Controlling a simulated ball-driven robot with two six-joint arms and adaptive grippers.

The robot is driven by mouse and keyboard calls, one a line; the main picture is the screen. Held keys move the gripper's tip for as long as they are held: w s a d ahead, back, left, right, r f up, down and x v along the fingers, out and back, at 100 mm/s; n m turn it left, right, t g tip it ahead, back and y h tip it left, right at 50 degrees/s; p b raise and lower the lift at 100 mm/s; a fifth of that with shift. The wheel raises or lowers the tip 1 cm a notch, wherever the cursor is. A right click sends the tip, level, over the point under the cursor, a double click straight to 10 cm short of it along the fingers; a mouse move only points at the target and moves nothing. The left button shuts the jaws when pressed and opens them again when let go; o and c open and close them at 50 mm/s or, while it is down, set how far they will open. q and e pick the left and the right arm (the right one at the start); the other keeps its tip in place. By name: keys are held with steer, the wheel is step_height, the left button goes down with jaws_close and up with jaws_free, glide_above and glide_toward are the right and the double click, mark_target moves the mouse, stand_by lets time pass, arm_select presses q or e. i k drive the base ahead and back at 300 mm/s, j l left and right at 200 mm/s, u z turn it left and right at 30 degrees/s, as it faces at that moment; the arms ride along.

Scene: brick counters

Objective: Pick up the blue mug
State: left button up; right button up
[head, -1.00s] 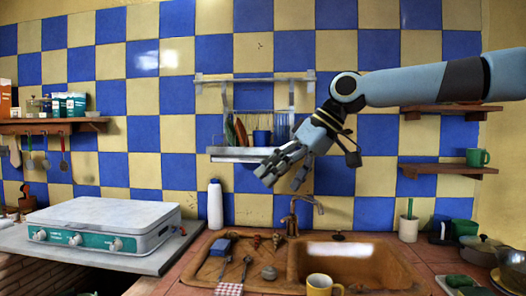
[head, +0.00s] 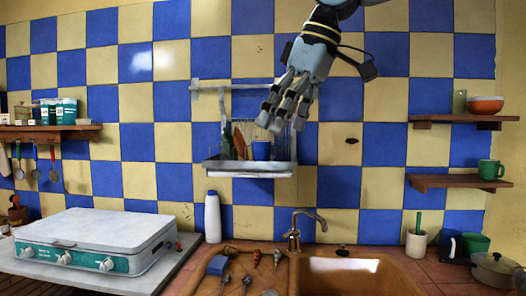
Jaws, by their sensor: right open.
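A blue cup-like thing, likely the blue mug (head: 261,150), stands in the wall dish rack (head: 250,166). No handle on it can be made out. My right gripper (head: 283,118) comes down from the top, fingers pointing down and spread open, with nothing between them. In the picture its fingertips lie just above and right of the blue mug, overlapping the rack's upper right part. How far the fingers are from the rack in depth I cannot tell. My left gripper is out of view.
The rack also holds green and brown items left of the mug. Below stand a faucet (head: 297,228), a sink (head: 350,280) and a white bottle (head: 212,217). Wooden shelves at the right hold a green mug (head: 490,169) and an orange bowl (head: 486,104). A white stove (head: 95,240) is at left.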

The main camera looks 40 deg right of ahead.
mark_target(261, 150)
steer(key=i+l, duration=0.3)
steer(key=l, duration=0.15)
steer(key=i+l, duration=0.65)
steer(key=l, duration=0.25)
steer(key=i+l, duration=0.3)
steer(key=l, duration=0.15)
